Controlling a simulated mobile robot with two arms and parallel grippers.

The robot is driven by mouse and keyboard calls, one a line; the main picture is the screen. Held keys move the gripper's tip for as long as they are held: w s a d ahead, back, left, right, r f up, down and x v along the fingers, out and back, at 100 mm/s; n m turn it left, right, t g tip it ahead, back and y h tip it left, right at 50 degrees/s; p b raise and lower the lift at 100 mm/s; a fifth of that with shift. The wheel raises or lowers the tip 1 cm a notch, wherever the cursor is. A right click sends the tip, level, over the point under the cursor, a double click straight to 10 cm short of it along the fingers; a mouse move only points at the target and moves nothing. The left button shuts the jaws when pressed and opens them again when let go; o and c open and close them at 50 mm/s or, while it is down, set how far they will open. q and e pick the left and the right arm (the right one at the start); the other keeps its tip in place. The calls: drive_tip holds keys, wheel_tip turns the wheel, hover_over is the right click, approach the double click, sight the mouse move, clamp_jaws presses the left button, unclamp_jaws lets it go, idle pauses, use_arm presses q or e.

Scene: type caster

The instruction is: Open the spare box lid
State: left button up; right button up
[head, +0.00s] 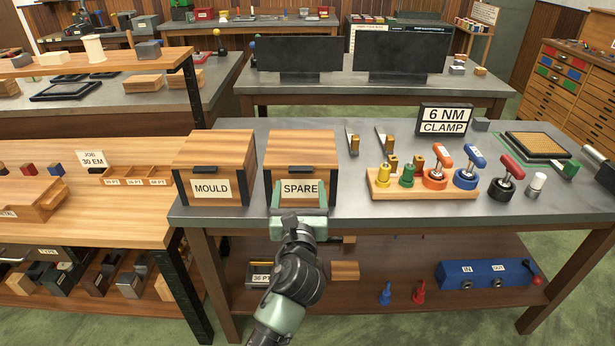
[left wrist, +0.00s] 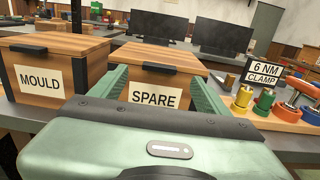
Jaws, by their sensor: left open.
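The spare box (head: 327,185) is a wooden box with a white SPARE label on its front. Its lid (head: 300,148) is down, with a black handle (head: 301,168) at the front edge. In the left wrist view the box's handle (left wrist: 174,68) is just above the SPARE label (left wrist: 155,95). My left gripper (head: 299,198) is in front of the box, open, with its green fingers on either side of the label and below the handle. Whether the fingers touch the box front I cannot tell. My right gripper is not in view.
The mould box (head: 212,160) stands close on the left of the spare box. A wooden rack with coloured clamps (head: 425,185) and a 6 NM CLAMP sign (head: 445,119) stand to the right. Two dark monitors (head: 402,58) are on the bench behind. Bare grey bench top lies between box and rack.

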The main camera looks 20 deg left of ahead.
sight(300, 173)
use_arm(q)
drive_tip(key=x, duration=0.7)
drive_tip(key=shift+f, duration=0.2)
drive_tip(key=shift+r, duration=0.1)
clamp_jaws()
